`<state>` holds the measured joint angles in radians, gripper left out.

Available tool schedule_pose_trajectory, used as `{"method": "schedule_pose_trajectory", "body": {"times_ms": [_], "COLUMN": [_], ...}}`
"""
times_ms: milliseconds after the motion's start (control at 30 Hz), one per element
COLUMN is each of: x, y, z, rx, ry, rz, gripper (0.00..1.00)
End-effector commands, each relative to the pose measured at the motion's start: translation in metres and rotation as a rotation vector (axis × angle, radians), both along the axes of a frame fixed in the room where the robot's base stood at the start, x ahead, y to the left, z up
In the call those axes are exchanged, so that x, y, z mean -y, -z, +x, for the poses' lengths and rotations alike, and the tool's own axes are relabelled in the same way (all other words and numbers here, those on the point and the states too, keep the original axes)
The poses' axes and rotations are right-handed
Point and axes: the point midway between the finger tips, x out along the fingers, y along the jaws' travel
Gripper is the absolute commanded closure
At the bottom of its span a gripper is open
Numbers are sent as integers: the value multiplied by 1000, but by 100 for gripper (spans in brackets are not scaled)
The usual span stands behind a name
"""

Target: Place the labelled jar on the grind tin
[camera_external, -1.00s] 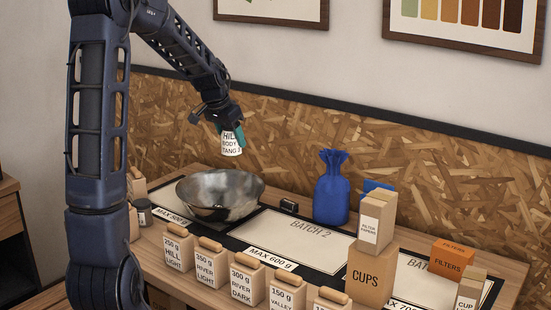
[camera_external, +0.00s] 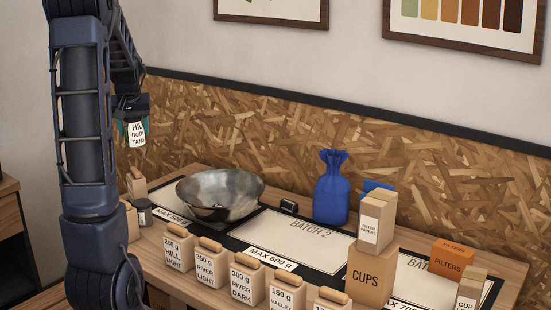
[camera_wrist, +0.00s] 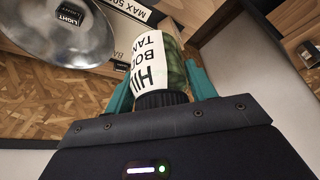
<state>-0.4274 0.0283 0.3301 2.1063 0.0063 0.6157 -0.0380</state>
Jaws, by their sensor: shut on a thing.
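The labelled jar (camera_external: 136,137) has a white label reading "HILL BODY TANG". In the wrist view the jar (camera_wrist: 150,65) shows green sides and a dark lid turned toward my palm. My gripper (camera_external: 133,122) is shut on it, with the teal fingers of my gripper (camera_wrist: 158,62) on either side. It holds the jar upright in the air, left of the metal bowl and above the counter's left end. A small round container with a dark top (camera_external: 143,211) stands below on the counter. I cannot tell whether it is the grind tin.
The metal bowl (camera_external: 221,193) sits on the left batch mat. Several labelled bags (camera_external: 243,284) line the counter's front. A blue sack (camera_external: 331,190), a CUPS box (camera_external: 371,275) and an orange filters box (camera_external: 453,258) stand farther right. The BATCH 2 mat (camera_external: 300,240) is clear.

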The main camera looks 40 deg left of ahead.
Motion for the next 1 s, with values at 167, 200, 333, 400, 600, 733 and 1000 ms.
{"method": "schedule_pose_trajectory", "body": {"times_ms": [167,200,333,400,600,733,1000], "x": [1,1,0,0,0,0,0], "y": [41,50,78,93,126,134,158], "z": [0,0,0,0,0,1,0], "rx": [-5,-4,-4,-4,-2,-1,-3], "ry": [1,1,1,1,2,2,2], "rz": [-2,-3,-2,-2,-1,-1,-2], "gripper": [73,73,73,73,73,73,73]}}
